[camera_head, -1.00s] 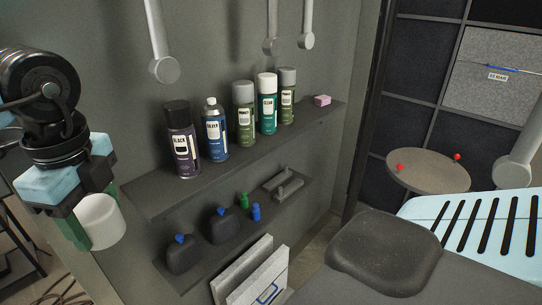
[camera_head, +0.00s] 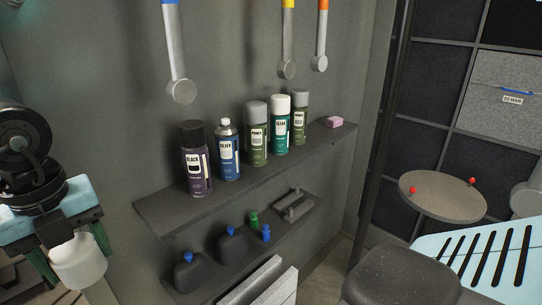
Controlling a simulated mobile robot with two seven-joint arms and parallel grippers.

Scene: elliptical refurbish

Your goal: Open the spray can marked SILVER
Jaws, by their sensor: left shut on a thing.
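The SILVER spray can (camera_head: 228,152) is blue and stands upright on the upper shelf, between the black-capped BLACK can (camera_head: 195,160) and a green can with a grey cap (camera_head: 256,135). Its top is uncapped and a small whitish nozzle shows. My left gripper (camera_head: 72,248) is at the lower left, well apart from the cans. It is shut on a whitish cylindrical cap (camera_head: 78,265), held between its green fingers. My right gripper is not in view.
The upper shelf (camera_head: 165,212) also holds a teal can with a white cap (camera_head: 281,125), another green can (camera_head: 300,117) and a pink block (camera_head: 334,122). The lower shelf has dark bottles (camera_head: 190,272). Rods with round ends (camera_head: 181,91) hang above. A round table (camera_head: 440,197) stands at right.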

